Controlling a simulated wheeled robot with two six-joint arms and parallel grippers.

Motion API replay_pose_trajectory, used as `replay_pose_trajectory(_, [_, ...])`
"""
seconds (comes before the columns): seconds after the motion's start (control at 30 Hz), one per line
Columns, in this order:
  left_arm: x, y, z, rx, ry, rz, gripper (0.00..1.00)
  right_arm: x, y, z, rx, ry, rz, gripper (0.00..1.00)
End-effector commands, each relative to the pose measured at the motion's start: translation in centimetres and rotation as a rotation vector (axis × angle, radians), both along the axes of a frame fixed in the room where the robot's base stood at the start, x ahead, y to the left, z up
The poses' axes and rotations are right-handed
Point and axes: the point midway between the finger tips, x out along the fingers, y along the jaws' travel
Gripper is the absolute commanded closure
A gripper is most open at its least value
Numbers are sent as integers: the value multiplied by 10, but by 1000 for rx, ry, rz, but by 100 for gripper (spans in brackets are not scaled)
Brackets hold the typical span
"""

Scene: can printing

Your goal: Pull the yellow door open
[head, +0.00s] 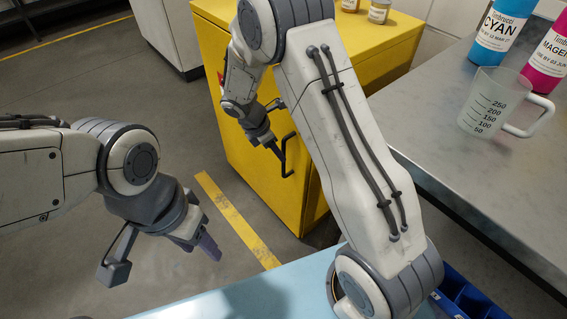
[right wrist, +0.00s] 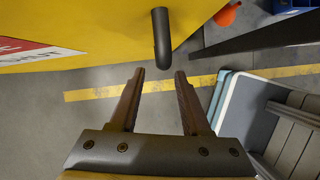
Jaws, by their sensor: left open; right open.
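The yellow door (head: 268,195) is the front of a yellow cabinet, and I see no gap at its edges. Its dark bar handle (head: 287,157) sticks out near the right side. My right gripper (head: 273,147) is close to the handle, partly hidden by my own arm links. In the right wrist view, the rounded handle (right wrist: 161,40) lies just beyond the open fingertips (right wrist: 160,74), in line with the gap and apart from them. My left gripper (head: 205,245) is open and empty, low at the left, away from the door.
A grey metal table (head: 430,125) at the right holds a measuring jug (head: 485,105), a cyan bottle (head: 497,35) and a magenta bottle (head: 548,60). Small jars (head: 379,12) stand on the cabinet. A blue bin (head: 465,300) is lower right. The floor before the door is clear, with a yellow line (head: 235,218).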

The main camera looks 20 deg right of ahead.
Motion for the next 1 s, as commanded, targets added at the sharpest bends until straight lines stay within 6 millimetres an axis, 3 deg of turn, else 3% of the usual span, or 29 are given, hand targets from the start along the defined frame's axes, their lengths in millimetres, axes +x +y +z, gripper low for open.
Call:
replay_pose_trajectory(0.1, [0, 0, -10, 0, 0, 0, 50, 0, -9, -26, -1, 4, -2, 53])
replay_pose_trajectory(0.3, [0, 0, -18, 0, 0, 0, 50, 2, -20, -50, 1, 2, -2, 53])
replay_pose_trajectory(0.73, [0, 0, -19, 0, 0, 0, 50, 3, -23, -58, 1, 0, -1, 53])
replay_pose_trajectory(0.8, [0, 0, -19, 0, 0, 0, 50, 3, -23, -58, 1, 0, -1, 80])
replay_pose_trajectory(0.87, [0, 0, -19, 0, 0, 0, 50, 3, -23, -58, 1, 0, -1, 100])
replay_pose_trajectory(1.0, [0, 0, -19, 0, 0, 0, 50, 3, -23, -58, 1, 0, -1, 100])
